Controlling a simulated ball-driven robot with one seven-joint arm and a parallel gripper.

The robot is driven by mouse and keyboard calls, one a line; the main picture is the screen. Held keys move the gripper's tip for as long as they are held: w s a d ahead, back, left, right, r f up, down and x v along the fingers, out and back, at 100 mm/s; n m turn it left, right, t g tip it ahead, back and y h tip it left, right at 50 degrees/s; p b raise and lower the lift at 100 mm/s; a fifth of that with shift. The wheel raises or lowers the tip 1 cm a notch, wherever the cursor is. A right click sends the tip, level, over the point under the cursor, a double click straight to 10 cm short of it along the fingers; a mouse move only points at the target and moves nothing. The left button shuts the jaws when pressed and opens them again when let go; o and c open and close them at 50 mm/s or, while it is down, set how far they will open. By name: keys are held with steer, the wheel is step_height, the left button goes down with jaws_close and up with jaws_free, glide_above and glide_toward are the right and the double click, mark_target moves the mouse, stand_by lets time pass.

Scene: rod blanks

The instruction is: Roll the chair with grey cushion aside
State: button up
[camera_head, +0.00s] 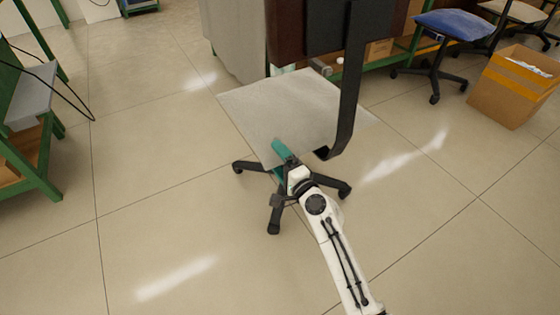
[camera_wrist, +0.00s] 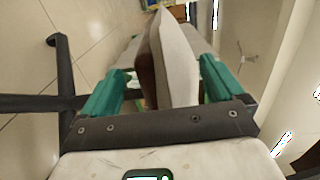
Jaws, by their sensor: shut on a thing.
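The chair with the grey cushion (camera_head: 290,105) stands in the middle of the head view, with a dark backrest, a bent black back bar and a black five-star base. My gripper (camera_head: 281,152), with teal fingers, is at the near edge of the seat. In the wrist view the seat edge (camera_wrist: 178,62) stands between the two teal fingers of my gripper (camera_wrist: 163,80), which is shut on it. Black base legs (camera_wrist: 64,95) show at the left there. The lower column of the chair is partly hidden by my gripper and the seat.
A chair with a blue cushion (camera_head: 455,23) and an open cardboard box (camera_head: 508,88) stand at the right. A green-framed bench (camera_head: 35,160) is at the left. A grey cabinet (camera_head: 235,40) is behind the chair. The tiled floor left and right of the chair is clear.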

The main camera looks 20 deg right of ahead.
steer(key=shift+s+a+f, duration=0.15)
steer(key=shift+s+a, duration=0.1)
steer(key=shift+a, duration=0.05)
steer(key=o, duration=1.7)
steer(key=p+v, duration=0.1)
steer(key=v, duration=0.9)
steer(key=shift+s, duration=0.4)
